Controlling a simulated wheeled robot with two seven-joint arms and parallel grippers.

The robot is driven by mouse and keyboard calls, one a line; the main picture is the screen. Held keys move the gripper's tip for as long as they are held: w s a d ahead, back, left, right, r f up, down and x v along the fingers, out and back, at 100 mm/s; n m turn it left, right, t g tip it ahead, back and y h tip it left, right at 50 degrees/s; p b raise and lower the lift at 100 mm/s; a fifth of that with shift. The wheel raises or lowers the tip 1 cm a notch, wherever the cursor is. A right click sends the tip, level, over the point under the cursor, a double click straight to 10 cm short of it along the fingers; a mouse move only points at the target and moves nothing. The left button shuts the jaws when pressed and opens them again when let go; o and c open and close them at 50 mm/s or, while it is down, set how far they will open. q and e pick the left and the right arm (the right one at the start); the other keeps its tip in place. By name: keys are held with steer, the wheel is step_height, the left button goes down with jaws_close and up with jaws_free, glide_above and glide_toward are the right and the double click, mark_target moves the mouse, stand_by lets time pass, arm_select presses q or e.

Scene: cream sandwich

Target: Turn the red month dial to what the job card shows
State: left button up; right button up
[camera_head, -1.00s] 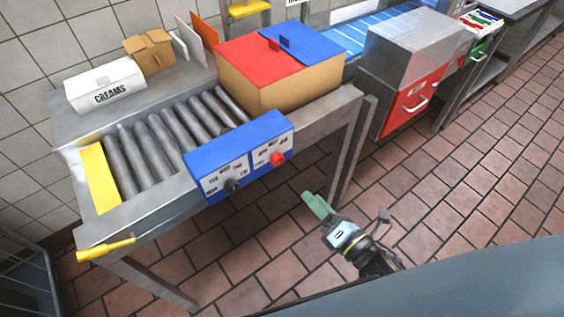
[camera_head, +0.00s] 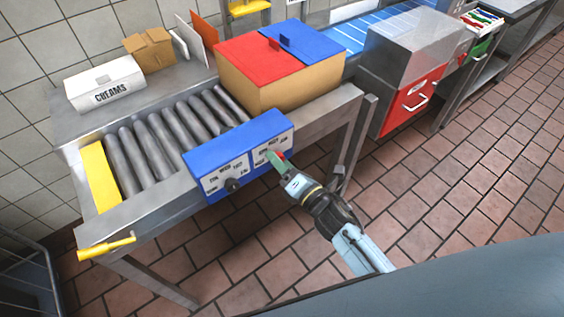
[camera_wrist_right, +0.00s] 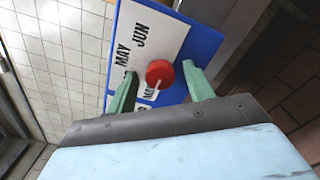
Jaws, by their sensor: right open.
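The red month dial (camera_head: 282,155) is on the right half of the blue control box (camera_head: 215,158) at the front of the roller table. In the right wrist view the red dial (camera_wrist_right: 159,72) sits on a white label plate (camera_wrist_right: 150,38) reading MAY and JUN; another label below is partly hidden. A thin white mark shows at the dial's lower side. My right gripper (camera_head: 277,158) is open at the dial; its green fingers (camera_wrist_right: 159,70) stand on either side of it, apparently with gaps. My left gripper is out of view. I cannot make out a readable job card.
A black knob (camera_head: 233,185) sits on the box's left half. Behind are rollers (camera_head: 150,150), a CREAMS box (camera_head: 105,84) and a red-and-blue-lidded box (camera_head: 270,85). A table leg (camera_head: 355,150) stands right of my gripper. The tiled floor in front is open.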

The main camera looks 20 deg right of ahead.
steer(key=c, duration=1)
steer(key=shift+o, duration=0.2)
steer(key=shift+m, duration=0.3)
steer(key=shift+m+p, duration=3.1)
steer(key=shift+m, duration=10)
